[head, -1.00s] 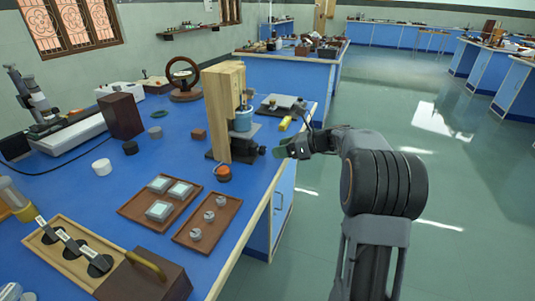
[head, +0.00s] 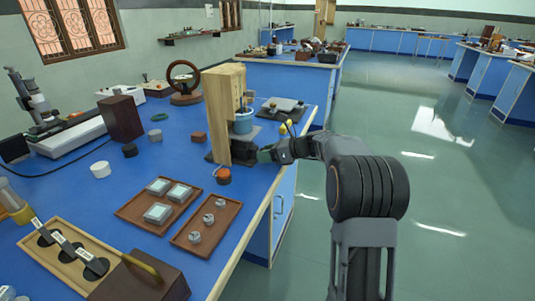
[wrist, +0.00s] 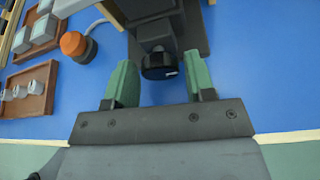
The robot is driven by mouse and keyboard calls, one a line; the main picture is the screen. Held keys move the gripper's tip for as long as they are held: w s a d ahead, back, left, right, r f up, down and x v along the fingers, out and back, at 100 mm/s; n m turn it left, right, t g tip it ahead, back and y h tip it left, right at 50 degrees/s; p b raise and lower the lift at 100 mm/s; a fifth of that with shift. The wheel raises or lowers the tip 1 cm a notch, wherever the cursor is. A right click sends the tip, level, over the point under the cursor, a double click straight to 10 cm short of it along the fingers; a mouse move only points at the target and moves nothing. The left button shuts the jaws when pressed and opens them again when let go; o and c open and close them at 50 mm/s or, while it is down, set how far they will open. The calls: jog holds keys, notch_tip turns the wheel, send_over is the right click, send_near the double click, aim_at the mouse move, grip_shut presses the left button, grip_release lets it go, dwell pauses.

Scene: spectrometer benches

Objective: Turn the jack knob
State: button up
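The jack knob (wrist: 158,65) is a black round knob on the front of the dark lab jack (wrist: 160,33), with a small white mark on its right side. My gripper (wrist: 157,78) is open in the wrist view. Its two green fingers stand to the left and right of the knob, with a gap on each side and nothing held. The knob lies just beyond and between the fingertips. In the head view my gripper (head: 264,154) is at the right side of the jack, where the fingers hide most of the knob. A wooden stand (head: 225,110) rises beside the jack.
An orange-topped knob on a dark base (head: 223,175) sits near the bench edge. A brown tray with several weights (head: 228,207) and another with glass dishes (head: 133,208) lie to the left. The blue bench (head: 90,200) is clear between them.

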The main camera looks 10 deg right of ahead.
jog(key=c, duration=0.6)
jog(key=shift+f+n+t+h+b, duration=0.35)
jog(key=shift+n+t+b, duration=0.25)
jog(key=shift+n+b, duration=0.55)
jog(key=shift+c, duration=0.2)
jog(key=shift+n+h+b, duration=0.25)
jog(key=shift+b, duration=0.3)
jog(key=shift+s+r+t, duration=0.1)
jog(key=shift+r+t, duration=0.15)
jog(key=shift+t, duration=0.05)
jog(key=o, duration=0.9)
jog(key=shift+r, duration=0.1)
